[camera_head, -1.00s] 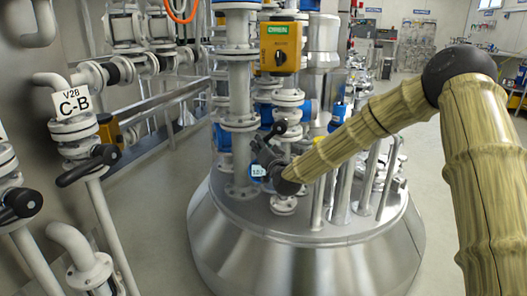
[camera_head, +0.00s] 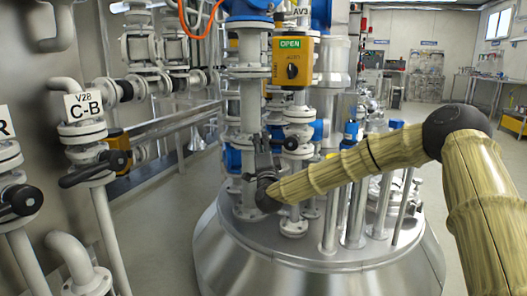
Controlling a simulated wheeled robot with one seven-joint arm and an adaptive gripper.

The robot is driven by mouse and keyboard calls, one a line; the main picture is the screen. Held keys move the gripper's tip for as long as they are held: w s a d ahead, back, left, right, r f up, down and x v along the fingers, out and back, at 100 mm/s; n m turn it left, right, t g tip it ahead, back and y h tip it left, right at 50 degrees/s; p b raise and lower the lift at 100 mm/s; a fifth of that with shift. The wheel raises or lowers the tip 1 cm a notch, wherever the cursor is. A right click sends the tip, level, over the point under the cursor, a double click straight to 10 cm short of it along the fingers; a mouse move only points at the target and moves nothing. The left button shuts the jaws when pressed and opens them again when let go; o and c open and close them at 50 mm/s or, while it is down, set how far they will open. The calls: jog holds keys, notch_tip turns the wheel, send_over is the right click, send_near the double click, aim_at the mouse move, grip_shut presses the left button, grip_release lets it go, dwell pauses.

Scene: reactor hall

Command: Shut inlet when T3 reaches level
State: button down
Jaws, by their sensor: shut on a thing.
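My gripper (camera_head: 264,143) is at the left pipe stack on top of a domed steel vessel (camera_head: 330,262). Its dark fingers point up and are shut on what looks like a valve handle, which they and my wrist mostly hide. A blue part shows just left of the fingers. Above and to the right, a yellow actuator box (camera_head: 293,62) reads OPEN, with a tag AV3 (camera_head: 300,12) over it. No level display marked T3 can be read.
A white valve with a black knob (camera_head: 293,143) stands close right of my gripper. Valve V28 (camera_head: 83,132), tagged C-B, has a black lever at left. Several bare upright pipes (camera_head: 356,205) rise from the vessel's right side. Open floor (camera_head: 155,225) lies between.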

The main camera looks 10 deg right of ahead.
jog(key=shift+r+m, duration=0.4)
jog(key=shift+m, duration=0.1)
jog(key=shift+d, duration=0.1)
jog(key=c, duration=1.3)
grip_release()
jog(key=shift+s+f, duration=0.15)
jog(key=shift+f, duration=0.05)
jog(key=v, duration=1.1)
jog(key=shift+s+f, duration=0.25)
